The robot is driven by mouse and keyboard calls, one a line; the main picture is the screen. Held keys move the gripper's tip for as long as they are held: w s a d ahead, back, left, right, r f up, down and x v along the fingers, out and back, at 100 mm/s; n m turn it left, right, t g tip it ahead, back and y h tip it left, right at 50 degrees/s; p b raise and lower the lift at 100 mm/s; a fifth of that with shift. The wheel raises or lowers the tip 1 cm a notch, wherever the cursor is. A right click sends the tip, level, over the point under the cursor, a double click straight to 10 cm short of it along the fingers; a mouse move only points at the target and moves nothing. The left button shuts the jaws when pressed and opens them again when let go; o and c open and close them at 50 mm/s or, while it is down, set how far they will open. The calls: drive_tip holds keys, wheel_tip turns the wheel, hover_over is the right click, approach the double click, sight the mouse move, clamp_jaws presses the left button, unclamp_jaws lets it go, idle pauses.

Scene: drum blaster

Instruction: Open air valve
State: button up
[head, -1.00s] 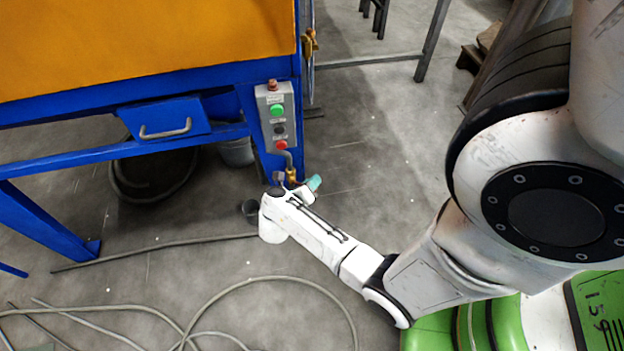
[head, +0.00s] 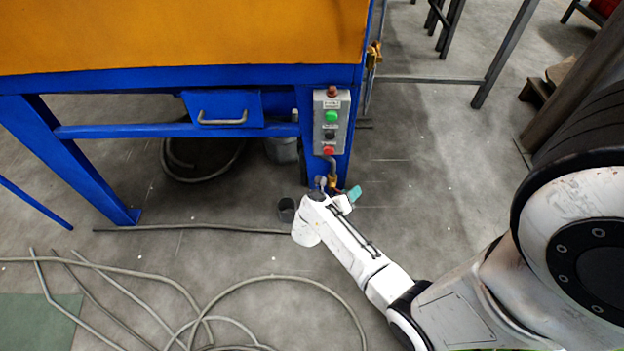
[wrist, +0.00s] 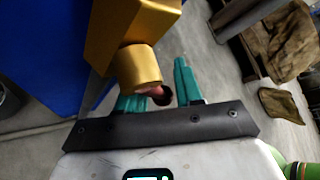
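The brass air valve (head: 332,181) sits low on the blue leg below the control box in the head view. In the wrist view the gold valve body (wrist: 140,66) fills the upper left, with a short cylinder and a small dark reddish round end (wrist: 159,95) pointing toward my gripper. My gripper (wrist: 156,82) has teal fingers standing apart. The valve's end lies in front of or between them, and the left finger is partly hidden by the brass. I cannot tell whether they touch. In the head view a teal finger (head: 353,193) shows beside the valve; my wrist hides the rest.
The grey control box (head: 331,121) with green, black and red buttons is mounted above the valve on the blue frame (head: 130,215). A drawer (head: 223,108) is to its left. Hoses (head: 270,280) lie on the floor at front left. The floor right of the leg is clear.

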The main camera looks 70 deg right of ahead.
drive_tip(key=shift+d+b, duration=0.1)
drive_tip(key=shift+b, duration=0.2)
wheel_tip(320, 180, up, 4)
drive_tip(key=s+n+g+h+b, duration=0.2)
drive_tip(key=n+g+h+b, duration=0.1)
drive_tip(key=n+h+b, duration=0.15)
drive_tip(key=w+p+v, duration=0.1)
drive_tip(key=p+v, duration=0.1)
drive_tip(key=v, duration=0.8)
drive_tip(key=w+a+r+n+t+y+p, duration=0.1)
drive_tip(key=w+a+r+n+t, duration=0.1)
drive_tip(key=w+r+n+t, duration=0.4)
drive_tip(key=w+a+r+n+t+y+p, duration=0.2)
drive_tip(key=w+r+n+t, duration=0.5)
drive_tip(key=w+n+t, duration=0.4)
drive_tip(key=shift+w+r+t, duration=0.2)
drive_tip(key=shift+w+t, duration=0.7)
drive_tip(key=shift+t, duration=1.3)
drive_tip(key=shift+c, duration=0.3)
